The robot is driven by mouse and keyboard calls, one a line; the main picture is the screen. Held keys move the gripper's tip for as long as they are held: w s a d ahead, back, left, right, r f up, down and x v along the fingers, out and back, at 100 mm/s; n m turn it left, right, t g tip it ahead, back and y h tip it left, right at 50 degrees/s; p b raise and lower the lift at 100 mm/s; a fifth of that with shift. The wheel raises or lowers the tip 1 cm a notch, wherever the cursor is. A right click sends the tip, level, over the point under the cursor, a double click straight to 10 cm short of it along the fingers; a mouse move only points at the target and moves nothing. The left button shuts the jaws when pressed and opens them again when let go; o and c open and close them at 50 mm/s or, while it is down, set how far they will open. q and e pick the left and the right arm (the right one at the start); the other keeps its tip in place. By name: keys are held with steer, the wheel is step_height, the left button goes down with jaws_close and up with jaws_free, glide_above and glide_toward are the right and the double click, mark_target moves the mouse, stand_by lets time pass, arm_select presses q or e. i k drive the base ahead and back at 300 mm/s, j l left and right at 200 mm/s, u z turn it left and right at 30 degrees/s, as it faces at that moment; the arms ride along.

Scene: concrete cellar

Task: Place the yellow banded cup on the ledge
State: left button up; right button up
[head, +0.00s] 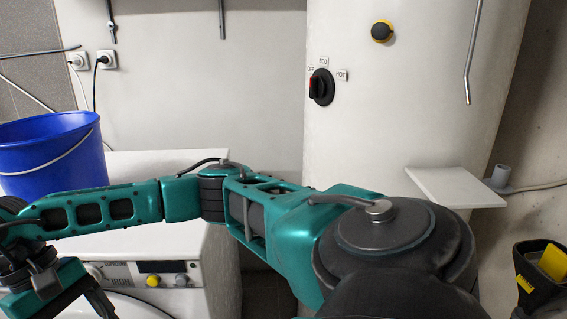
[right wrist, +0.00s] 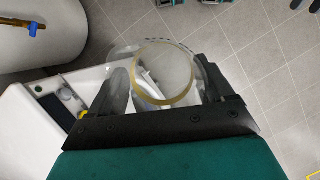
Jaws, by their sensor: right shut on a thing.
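A clear, round cup with a yellow band (right wrist: 165,70) shows in the right wrist view, seen end-on. My right gripper (right wrist: 163,82) is shut on it, one finger on each side. In the head view my right arm reaches across to the left, and part of the right gripper (head: 92,302) shows at the lower left edge, in front of the washing machine; the cup cannot be seen there. The ledge (head: 455,187) is a flat white shelf at the right, by the boiler's side, and looks bare. It is far from the gripper. My left gripper is not in view.
A white boiler (head: 390,120) with a black dial (head: 321,87) stands behind my arm. A blue bucket (head: 50,155) stands on the washing machine (head: 205,262) at the left. A grey pipe (head: 472,55) hangs above the ledge. A black and yellow object (head: 540,280) is at the lower right.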

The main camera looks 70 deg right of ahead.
mark_target(452, 193)
steer(key=j+z, duration=0.1)
steer(key=z, duration=2.35)
